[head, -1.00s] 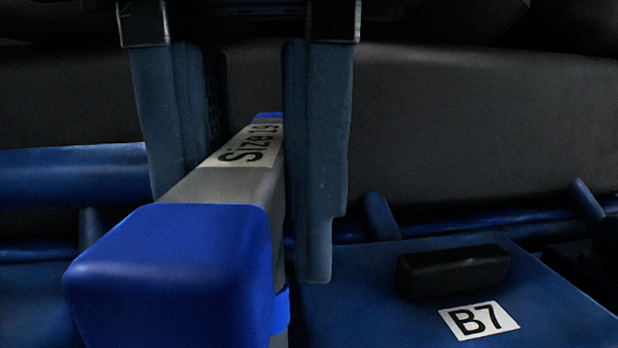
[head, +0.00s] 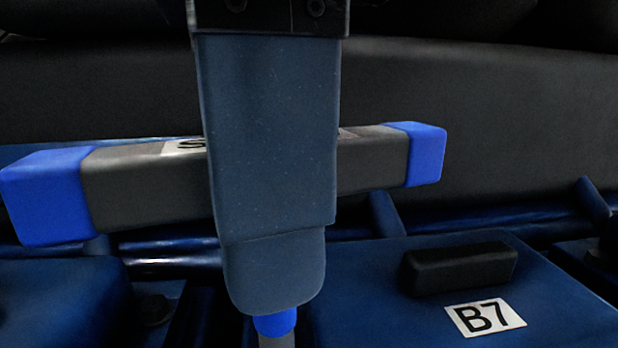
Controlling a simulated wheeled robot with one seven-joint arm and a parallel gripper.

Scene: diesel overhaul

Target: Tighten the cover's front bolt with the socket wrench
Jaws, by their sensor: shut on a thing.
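The socket wrench (head: 148,190) has a grey bar with blue ends and a white size label, partly covered by my finger. Its bar lies crosswise in the head view, and a blue collar and grey shaft (head: 274,325) go down out of the picture below it. My gripper (head: 275,290) is shut on the wrench, seen side-on with one broad blue finger in front of the bar. The blue cover marked B7 (head: 560,315) is at the lower right. The front bolt and the socket's lower end are not in view.
A black handle (head: 460,268) rises from the B7 cover. Another blue cover (head: 60,300) is at the lower left, with a dark bolt-like part (head: 152,310) beside it. Blue pipes and a dark wall lie behind.

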